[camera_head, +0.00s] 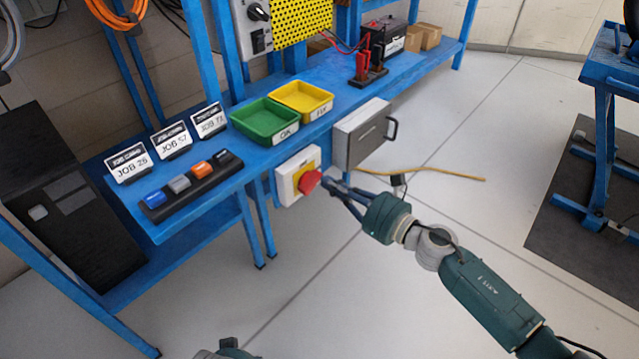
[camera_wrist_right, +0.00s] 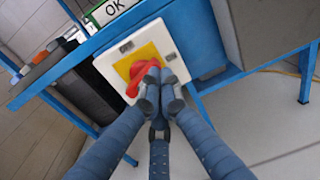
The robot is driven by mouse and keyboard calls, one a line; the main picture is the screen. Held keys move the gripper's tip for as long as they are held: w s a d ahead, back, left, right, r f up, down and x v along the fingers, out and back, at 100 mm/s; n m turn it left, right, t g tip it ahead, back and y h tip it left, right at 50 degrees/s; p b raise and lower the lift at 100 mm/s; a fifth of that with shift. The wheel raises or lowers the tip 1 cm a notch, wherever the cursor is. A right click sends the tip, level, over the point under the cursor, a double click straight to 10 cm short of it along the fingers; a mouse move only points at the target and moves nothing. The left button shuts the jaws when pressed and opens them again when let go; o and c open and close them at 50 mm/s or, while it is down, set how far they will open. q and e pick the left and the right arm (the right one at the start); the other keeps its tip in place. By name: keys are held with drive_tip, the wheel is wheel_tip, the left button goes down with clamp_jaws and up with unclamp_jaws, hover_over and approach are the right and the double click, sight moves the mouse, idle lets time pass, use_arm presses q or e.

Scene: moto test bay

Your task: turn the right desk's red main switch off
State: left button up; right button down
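The red main switch (camera_head: 310,181) is a red knob on a white box (camera_head: 290,172) under the front edge of the blue desk. In the right wrist view the red knob (camera_wrist_right: 136,78) sits on a yellow plate (camera_wrist_right: 143,53), its handle slanting from lower left to upper right. My right gripper (camera_head: 328,182) is at the knob's right side. In the wrist view its fingertips (camera_wrist_right: 160,82) are together and cover part of the knob. I cannot tell whether they touch it.
A grey metal box (camera_head: 362,135) with a handle hangs right of the switch. Green (camera_head: 265,121) and yellow (camera_head: 302,98) trays stand on the desk above. A yellow cable (camera_head: 440,172) runs behind my right gripper. Open floor lies in front.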

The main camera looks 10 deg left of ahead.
drive_tip(key=r, duration=0.3)
drive_tip(key=shift+s+a+r+y, duration=0.2)
drive_tip(key=shift+a+r+y, duration=0.1)
drive_tip(key=shift+a+y, duration=0.1)
use_arm(q)
drive_tip(key=shift+a+r+b, duration=0.35)
drive_tip(key=shift+a+r, duration=0.1)
drive_tip(key=shift+r, duration=0.1)
use_arm(e)
drive_tip(key=v, duration=0.5)
drive_tip(key=shift+s+d+f, duration=0.1)
drive_tip(key=shift+s+f, duration=0.25)
drive_tip(key=shift+f, duration=0.05)
